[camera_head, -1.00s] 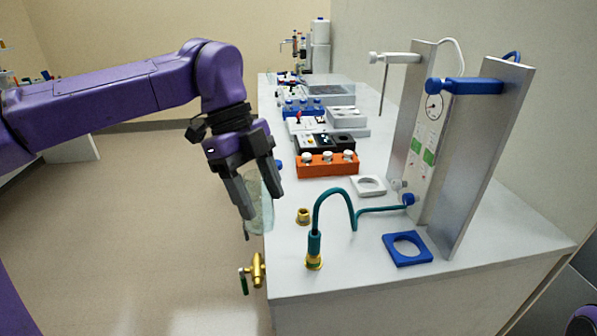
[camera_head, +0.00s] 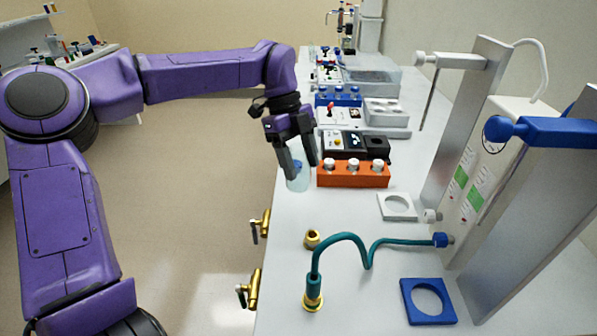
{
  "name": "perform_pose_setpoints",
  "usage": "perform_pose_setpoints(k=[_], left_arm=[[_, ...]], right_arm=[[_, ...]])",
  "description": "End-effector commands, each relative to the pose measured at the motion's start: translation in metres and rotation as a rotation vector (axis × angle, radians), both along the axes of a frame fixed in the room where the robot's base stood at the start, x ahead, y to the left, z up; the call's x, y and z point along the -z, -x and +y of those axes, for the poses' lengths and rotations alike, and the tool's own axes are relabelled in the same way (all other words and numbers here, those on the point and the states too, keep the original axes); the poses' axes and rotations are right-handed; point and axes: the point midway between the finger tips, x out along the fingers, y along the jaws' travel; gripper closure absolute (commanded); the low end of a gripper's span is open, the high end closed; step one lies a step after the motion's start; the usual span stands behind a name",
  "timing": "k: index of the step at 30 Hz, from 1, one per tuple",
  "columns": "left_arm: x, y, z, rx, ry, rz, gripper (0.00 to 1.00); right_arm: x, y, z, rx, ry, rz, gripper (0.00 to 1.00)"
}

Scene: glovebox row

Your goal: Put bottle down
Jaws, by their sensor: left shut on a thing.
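The bottle (camera_head: 298,184) is a clear, pale glass-like vessel at the left edge of the white bench, just left of the orange rack. A small blue spot shows at its top, between the fingers. My left gripper (camera_head: 301,168) reaches down from above and is shut on the bottle, which looks upright. I cannot tell whether its base touches the bench top. My right gripper is not in view.
The orange rack (camera_head: 352,174) with white-capped vials stands close right of the bottle. A white ring holder (camera_head: 397,207), a blue ring holder (camera_head: 428,301), a teal hose (camera_head: 345,238) and brass fittings (camera_head: 312,239) occupy the bench (camera_head: 378,275). Brass taps (camera_head: 262,224) stick out from its left edge.

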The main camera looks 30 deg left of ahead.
Motion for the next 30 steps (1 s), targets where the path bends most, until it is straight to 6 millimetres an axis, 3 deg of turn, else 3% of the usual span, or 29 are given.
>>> perform_pose_setpoints(k=[6,11,15,27,28,30], left_arm=[[0.040,-0.024,0.020,0.001,0.000,0.004,0.77],[0.055,-0.033,0.028,0.002,0.000,0.004,0.77],[0.078,-0.033,0.027,0.003,0.001,0.003,0.77],[0.089,-0.033,0.027,0.001,0.002,0.001,0.77],[0.088,-0.033,0.027,0.002,0.002,0.002,0.35],[0.088,-0.033,0.027,0.002,0.001,0.002,0.16]], right_arm=[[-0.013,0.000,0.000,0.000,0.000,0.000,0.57],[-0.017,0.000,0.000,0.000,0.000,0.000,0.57],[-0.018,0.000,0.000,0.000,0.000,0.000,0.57],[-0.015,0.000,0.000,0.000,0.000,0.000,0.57],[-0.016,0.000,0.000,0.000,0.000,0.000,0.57],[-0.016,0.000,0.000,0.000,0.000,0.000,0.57]])
